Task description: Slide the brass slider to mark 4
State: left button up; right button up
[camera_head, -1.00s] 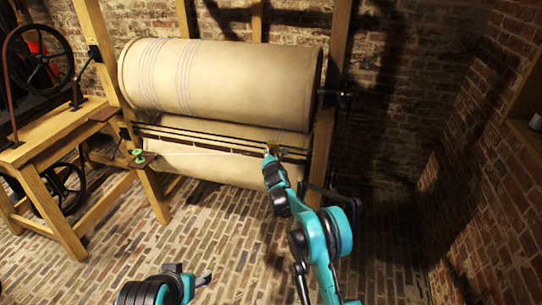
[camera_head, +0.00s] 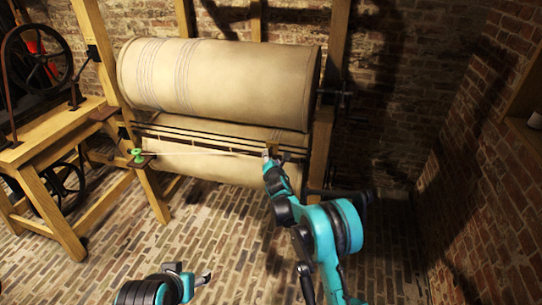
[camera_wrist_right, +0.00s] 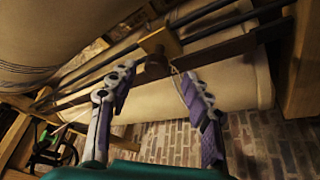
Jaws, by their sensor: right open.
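The brass slider (camera_wrist_right: 158,42) is a yellowish block with a round knob on the dark rail below the big roll. In the head view it is small and partly hidden behind my right gripper (camera_head: 268,157). A thin thread runs from a green spool (camera_head: 137,156) toward the slider area. My left gripper (camera_head: 190,275) is low at the bottom of the head view, empty, its fingers apart. The marks are not readable.
A large cream roll (camera_head: 215,85) hangs in a wooden frame above the rails (camera_head: 205,138). A frame post (camera_head: 320,145) stands right of the slider. A wooden stand with a wheel (camera_head: 40,58) is at the left.

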jog(key=v, duration=0.6)
jog(key=shift+s, duration=0.3)
jog(key=shift+d+r, duration=0.1)
jog(key=shift+r, duration=0.05)
jog(key=s+d+r+m+g+h, duration=0.1)
jog(key=s+d+r+m, duration=0.25)
jog(key=s, duration=0.25)
jog(key=s+d+r+m+g, duration=0.1)
jog(key=s+d+r+m, duration=0.25)
jog(key=s+m, duration=0.2)
jog(key=s+d+r+m+g+h, duration=0.1)
jog(key=s+d+r+m, duration=0.25)
jog(key=s, duration=0.25)
jog(key=s+d+f+m+g, duration=0.1)
jog(key=s+m, duration=0.6)
jog(key=s, duration=0.7)
jog(key=s+d+f+m+g+y, duration=0.1)
jog(key=s+f+m+g, duration=0.2)
jog(key=s+m, duration=0.4)
jog(key=s, duration=0.8)
jog(key=shift+s+f+g, duration=0.2)
jog(key=shift+s+g, duration=0.05)
jog(key=shift+g, duration=0.15)
jog(key=shift+m, duration=0.25)
